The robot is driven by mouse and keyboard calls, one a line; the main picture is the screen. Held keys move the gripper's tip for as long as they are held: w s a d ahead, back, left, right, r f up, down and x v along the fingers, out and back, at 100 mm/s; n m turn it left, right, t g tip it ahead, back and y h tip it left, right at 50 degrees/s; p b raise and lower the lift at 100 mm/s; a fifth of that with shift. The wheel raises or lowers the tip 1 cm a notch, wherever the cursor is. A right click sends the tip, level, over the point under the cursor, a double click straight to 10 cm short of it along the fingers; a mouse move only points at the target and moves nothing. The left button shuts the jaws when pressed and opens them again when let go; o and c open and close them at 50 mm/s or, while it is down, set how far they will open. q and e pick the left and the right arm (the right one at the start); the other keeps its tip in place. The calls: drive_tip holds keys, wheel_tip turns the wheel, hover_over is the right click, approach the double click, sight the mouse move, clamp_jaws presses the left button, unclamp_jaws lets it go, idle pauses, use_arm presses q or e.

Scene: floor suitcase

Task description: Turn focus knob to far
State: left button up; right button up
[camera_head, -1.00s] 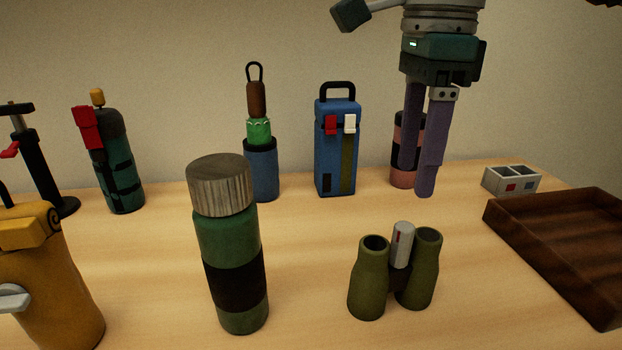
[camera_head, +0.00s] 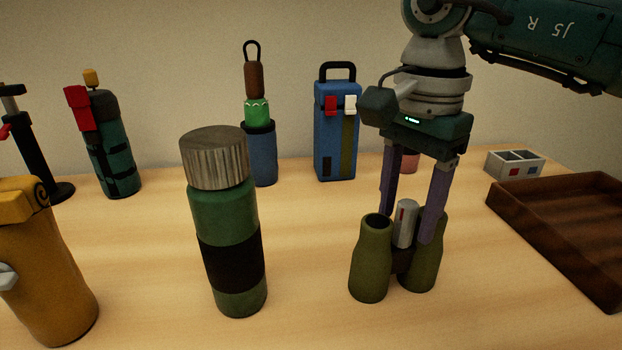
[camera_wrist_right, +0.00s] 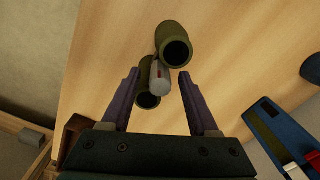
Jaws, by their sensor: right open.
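The olive-green binoculars (camera_head: 371,262) stand upright on the table in the head view. Their grey focus knob (camera_head: 405,224), with a red mark, rises between the two barrels. My right gripper (camera_head: 405,225) points down at the binoculars, its purple fingers spread on either side of the knob. In the right wrist view the knob (camera_wrist_right: 160,76) and the binoculars (camera_wrist_right: 173,45) lie beyond and between the open fingertips (camera_wrist_right: 160,73), with a gap on both sides. I cannot tell exactly how far above the knob's base the tips are. My left gripper is not in view.
A green bottle with a wooden cap (camera_head: 225,220) stands left of the binoculars. A blue case (camera_head: 337,130) stands behind. A brown tray (camera_head: 560,235) and a small white box (camera_head: 513,164) are at right. A yellow container (camera_head: 45,270) is at front left.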

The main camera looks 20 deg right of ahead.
drive_tip(key=shift+f, duration=0.15)
drive_tip(key=shift+c, duration=0.4)
clamp_jaws()
